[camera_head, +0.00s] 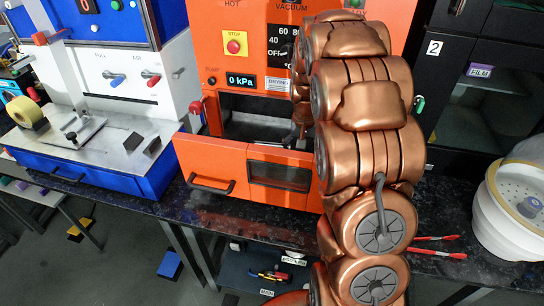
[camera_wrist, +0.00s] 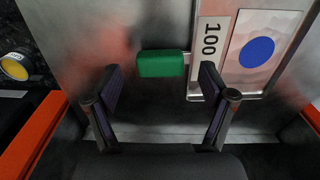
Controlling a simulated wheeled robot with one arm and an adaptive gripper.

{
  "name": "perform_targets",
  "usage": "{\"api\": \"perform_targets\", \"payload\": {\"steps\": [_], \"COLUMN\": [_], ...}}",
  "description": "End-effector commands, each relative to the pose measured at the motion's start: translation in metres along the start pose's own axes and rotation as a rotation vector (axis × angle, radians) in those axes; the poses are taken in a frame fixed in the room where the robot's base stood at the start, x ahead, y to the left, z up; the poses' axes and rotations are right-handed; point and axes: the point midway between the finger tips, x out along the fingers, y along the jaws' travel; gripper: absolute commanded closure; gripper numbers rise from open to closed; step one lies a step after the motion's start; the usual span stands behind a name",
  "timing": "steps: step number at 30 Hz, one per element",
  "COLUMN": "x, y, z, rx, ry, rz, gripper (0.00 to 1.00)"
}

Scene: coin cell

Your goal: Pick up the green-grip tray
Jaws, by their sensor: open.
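The green grip (camera_wrist: 163,64) is a block at the left edge of a metal tray (camera_wrist: 240,97) in the wrist view. Nothing is held. Whether the fingers are level with the grip I cannot tell. In the head view, my arm hides the tray and gripper at the orange oven.
The tray lies inside the orange vacuum oven (camera_head: 222,60), whose front door (camera_head: 208,166) is open. Orange walls flank the gripper closely in the wrist view. A blue-and-white press (camera_head: 95,150) stands left; a black cabinet (camera_head: 490,110) and a white round vessel (camera_head: 515,205) stand right.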

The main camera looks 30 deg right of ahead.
Motion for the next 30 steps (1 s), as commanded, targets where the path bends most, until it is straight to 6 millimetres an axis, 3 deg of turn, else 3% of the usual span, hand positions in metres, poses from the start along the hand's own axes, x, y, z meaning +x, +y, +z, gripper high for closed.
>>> {"api": "perform_targets", "payload": {"steps": [3, 10, 30], "x": [0.0106, 0.0125, 0.0121], "y": [0.0004, 0.0003, 0.0003], "z": [0.0022, 0.0013, 0.0010], "rx": [0.000, 0.000, 0.000], "ry": [-0.006, -0.002, -0.001], "rz": [0.001, 0.001, 0.001], "gripper": [0.18, 0.18, 0.88]}}
